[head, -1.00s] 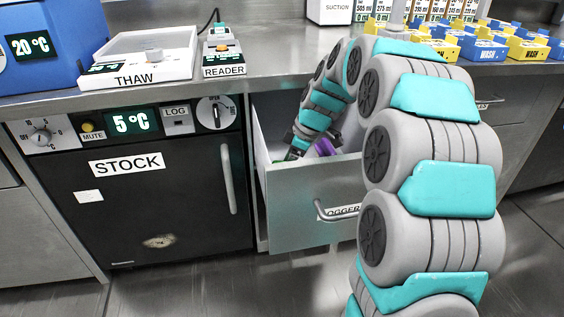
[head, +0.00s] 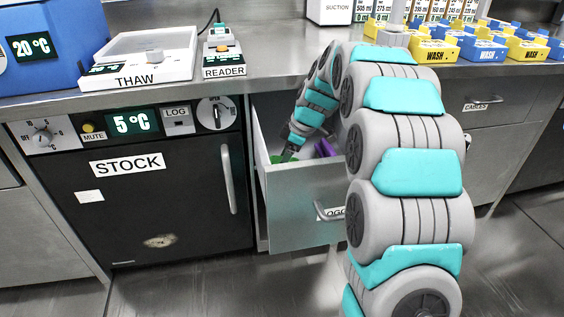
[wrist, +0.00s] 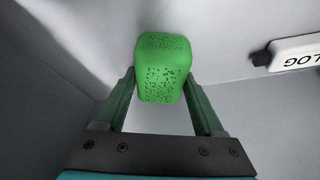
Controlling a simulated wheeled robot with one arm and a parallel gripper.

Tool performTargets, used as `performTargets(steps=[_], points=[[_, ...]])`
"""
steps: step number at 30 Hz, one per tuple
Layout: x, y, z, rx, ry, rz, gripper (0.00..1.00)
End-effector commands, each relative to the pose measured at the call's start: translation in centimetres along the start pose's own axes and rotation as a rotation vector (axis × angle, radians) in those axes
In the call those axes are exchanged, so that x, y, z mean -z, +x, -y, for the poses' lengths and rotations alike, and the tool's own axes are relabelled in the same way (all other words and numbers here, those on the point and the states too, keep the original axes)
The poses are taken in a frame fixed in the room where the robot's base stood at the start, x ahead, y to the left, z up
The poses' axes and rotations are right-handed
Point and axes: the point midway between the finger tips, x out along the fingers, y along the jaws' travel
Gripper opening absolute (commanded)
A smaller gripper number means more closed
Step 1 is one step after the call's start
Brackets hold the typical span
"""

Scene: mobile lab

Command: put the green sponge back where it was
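The green sponge (wrist: 162,68) is between the two fingertips of my gripper (wrist: 161,80) in the wrist view, with a finger against each side. In the head view a bit of the green sponge (head: 284,160) shows inside the open drawer (head: 300,205), below the gripper (head: 290,150). The gripper points down into the drawer. Whether the sponge touches the drawer floor I cannot tell.
A purple thing (head: 325,148) lies in the drawer, partly hidden by my arm. The black STOCK fridge (head: 150,200) is left of the drawer. The counter above holds THAW (head: 140,75) and READER (head: 222,60) units.

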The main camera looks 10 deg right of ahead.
Motion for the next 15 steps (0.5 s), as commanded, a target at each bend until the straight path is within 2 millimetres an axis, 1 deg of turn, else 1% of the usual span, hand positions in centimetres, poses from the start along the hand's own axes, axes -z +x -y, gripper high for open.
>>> performTargets(steps=[1,7,15], points=[[-0.03,0.09,0.02,0.001,0.000,0.001,0.75],[-0.02,0.06,0.02,0.001,0.000,0.001,0.98],[0.00,-0.03,0.02,0.001,-0.001,0.000,0.98]])
